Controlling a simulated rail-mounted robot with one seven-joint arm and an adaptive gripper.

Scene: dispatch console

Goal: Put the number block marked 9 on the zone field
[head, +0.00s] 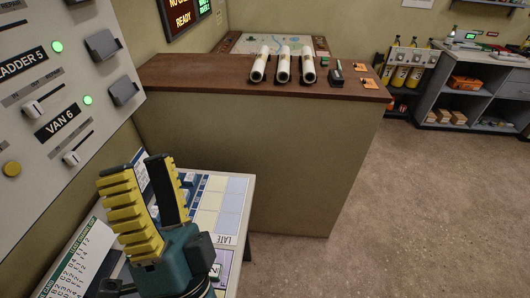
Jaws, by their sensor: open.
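My gripper (142,170), with yellow ribbed pads, is open and points up over the light-topped console desk (238,190). I see nothing between its fingers. A small pale block (215,271) with a dark mark lies on a purple field (224,257) just right of my gripper's base; its mark is too small to read. Several small blue and white pieces (202,180) show behind the fingers, partly hidden. I cannot make out a block marked 9 or a field labelled zone; my gripper and arm cover much of the desk.
A grey panel (60,110) with switches and green lamps stands close on the left. A brown-topped counter (210,75) behind the desk holds three white rolls (283,64). A printed card (82,255) lies left of my gripper. Open floor (430,220) lies right.

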